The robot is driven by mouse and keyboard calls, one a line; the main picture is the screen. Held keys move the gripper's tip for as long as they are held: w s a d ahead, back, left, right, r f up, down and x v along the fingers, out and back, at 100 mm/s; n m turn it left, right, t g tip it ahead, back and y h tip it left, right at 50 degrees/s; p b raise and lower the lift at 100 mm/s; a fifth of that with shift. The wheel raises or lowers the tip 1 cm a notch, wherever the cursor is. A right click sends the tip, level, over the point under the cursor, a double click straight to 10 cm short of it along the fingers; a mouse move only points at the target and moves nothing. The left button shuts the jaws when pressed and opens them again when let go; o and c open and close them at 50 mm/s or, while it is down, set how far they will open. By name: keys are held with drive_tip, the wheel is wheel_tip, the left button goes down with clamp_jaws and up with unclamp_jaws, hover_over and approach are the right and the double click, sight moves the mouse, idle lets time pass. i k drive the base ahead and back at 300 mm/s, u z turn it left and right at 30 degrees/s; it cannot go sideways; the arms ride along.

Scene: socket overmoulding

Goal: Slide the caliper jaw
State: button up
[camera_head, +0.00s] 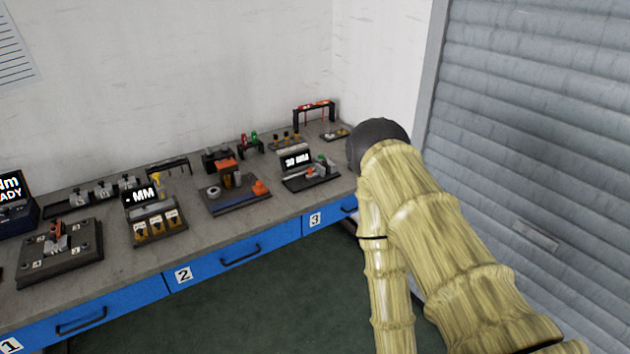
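I cannot make out a caliper jaw for sure at this size. A small station (312,183) with a lit display (297,158) stands on the bench above drawer 3, with small green and grey parts on its dark base. Another station with a lit display reading "MM" (141,196) stands further left, with several yellow labelled pieces (155,225) in front. Either could hold the caliper. My arm comes in from the lower right and its dark rounded joint (379,137) is beside the bench's right end. My gripper is not in view.
The grey bench (205,235) has blue numbered drawers (240,250) along its front. A fixture with orange parts (235,192) stands between the two display stations. A dark plate fixture (60,255) is at left. A roller shutter (540,130) is at right. The green floor (270,305) is clear.

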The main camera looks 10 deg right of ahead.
sight(320, 171)
drive_tip(key=u, duration=0.7)
drive_tip(key=i, duration=1.3)
drive_tip(key=z, duration=0.2)
